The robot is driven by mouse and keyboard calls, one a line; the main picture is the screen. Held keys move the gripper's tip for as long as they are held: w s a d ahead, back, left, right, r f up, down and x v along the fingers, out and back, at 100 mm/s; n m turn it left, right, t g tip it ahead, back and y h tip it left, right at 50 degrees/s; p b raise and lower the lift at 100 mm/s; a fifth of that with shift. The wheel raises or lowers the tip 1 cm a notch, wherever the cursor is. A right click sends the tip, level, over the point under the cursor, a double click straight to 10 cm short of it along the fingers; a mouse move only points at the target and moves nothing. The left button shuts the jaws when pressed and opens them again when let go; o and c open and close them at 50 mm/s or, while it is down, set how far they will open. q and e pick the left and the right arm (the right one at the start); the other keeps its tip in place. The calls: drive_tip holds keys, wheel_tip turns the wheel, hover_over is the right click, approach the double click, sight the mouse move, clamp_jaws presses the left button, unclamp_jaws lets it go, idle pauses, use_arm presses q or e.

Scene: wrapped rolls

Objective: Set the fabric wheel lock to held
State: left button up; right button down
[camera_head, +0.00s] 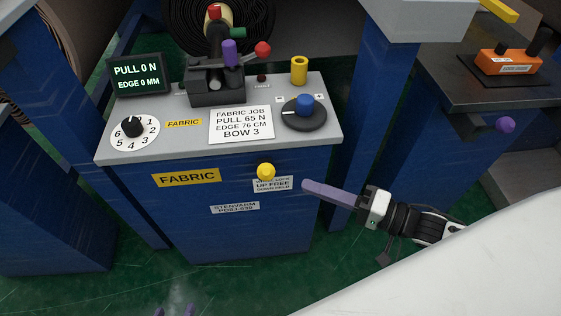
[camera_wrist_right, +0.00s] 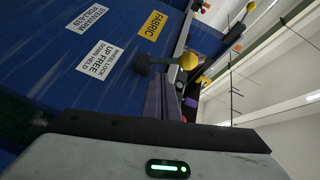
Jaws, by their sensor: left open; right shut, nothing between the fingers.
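The fabric wheel lock is a yellow ball knob (camera_head: 265,171) on the blue front of the fabric stand (camera_head: 180,215). It overlaps the top of a white label (camera_head: 280,184) reading "UP FREE". In the right wrist view the yellow knob (camera_wrist_right: 188,61) sits on a short dark stem, near the wheel lock label (camera_wrist_right: 102,62). I cannot tell for sure whether it is up or down. My right gripper (camera_head: 306,185) is shut and empty, its purple fingers pointing left, a little right of and below the knob, apart from it. My left gripper (camera_head: 175,311) is open at the bottom edge, only its fingertips showing.
The stand's grey top carries a display (camera_head: 138,75), a numbered dial (camera_head: 133,127), a blue knob (camera_head: 304,104), a yellow cylinder (camera_head: 299,70) and a black lever unit (camera_head: 216,85). An orange box (camera_head: 503,62) stands on a dark table at right. Green floor lies in front.

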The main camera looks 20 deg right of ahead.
sight(266, 173)
drive_tip(key=r, duration=0.1)
drive_tip(key=d+r+m+y, duration=0.1)
drive_tip(key=r+y, duration=0.1)
drive_tip(key=r, duration=0.1)
drive_tip(key=shift+d+m+g, duration=0.3)
drive_tip(key=shift+d+g, duration=0.1)
drive_tip(key=shift+a, duration=0.1)
drive_tip(key=x, duration=0.9)
drive_tip(key=shift+w+a+b, duration=0.25)
drive_tip(key=shift+a+b, duration=0.05)
drive_tip(key=shift+b, duration=0.1)
